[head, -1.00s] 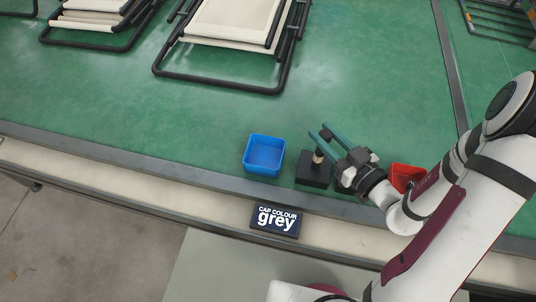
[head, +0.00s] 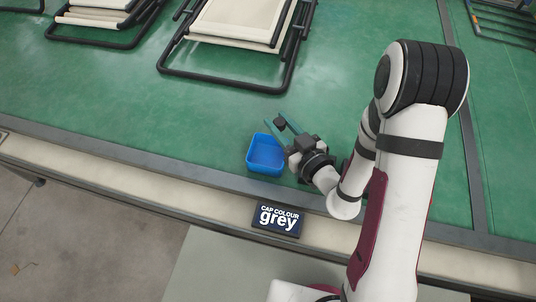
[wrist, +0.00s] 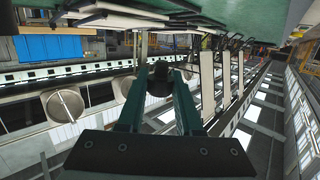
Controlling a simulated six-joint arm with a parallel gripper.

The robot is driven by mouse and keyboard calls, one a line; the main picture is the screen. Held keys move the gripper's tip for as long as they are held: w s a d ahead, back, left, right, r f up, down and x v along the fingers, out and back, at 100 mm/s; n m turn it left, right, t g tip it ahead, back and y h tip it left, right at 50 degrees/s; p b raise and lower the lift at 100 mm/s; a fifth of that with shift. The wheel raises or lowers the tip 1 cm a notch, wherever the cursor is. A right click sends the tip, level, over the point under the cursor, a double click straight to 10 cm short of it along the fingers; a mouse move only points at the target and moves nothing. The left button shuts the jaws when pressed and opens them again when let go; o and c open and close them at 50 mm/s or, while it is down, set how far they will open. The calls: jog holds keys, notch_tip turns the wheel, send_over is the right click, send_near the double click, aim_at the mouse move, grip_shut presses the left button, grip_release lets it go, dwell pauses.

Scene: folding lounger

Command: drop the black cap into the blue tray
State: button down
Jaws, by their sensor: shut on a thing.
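The blue tray (head: 251,160) stands near the front edge of the green table in the head view, and its inside looks empty. My gripper (head: 275,120), with teal fingers, is above the table at the tray's upper right. It is shut on a small dark, near-black cap (head: 280,121). In the wrist view the cap (wrist: 160,80) sits between the fingertips of my gripper (wrist: 160,74). The cap appears beyond the tray's far right corner, not over its opening; its height is hard to judge.
A sign (head: 278,219) at the front edge reads "CAP COLOUR grey". A folded lounger frame (head: 240,85) lies at the back, with another (head: 95,40) to its left. The green surface left of the tray is clear. My arm covers the area right of the tray.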

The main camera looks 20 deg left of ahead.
jog(key=shift+s+a+f, duration=0.1)
jog(key=shift+a+f, duration=0.15)
jog(key=shift+a, duration=0.25)
jog(key=shift+f, duration=2.8)
jog(key=c, duration=0.5)
grip_release()
jog(key=shift+r, duration=0.1)
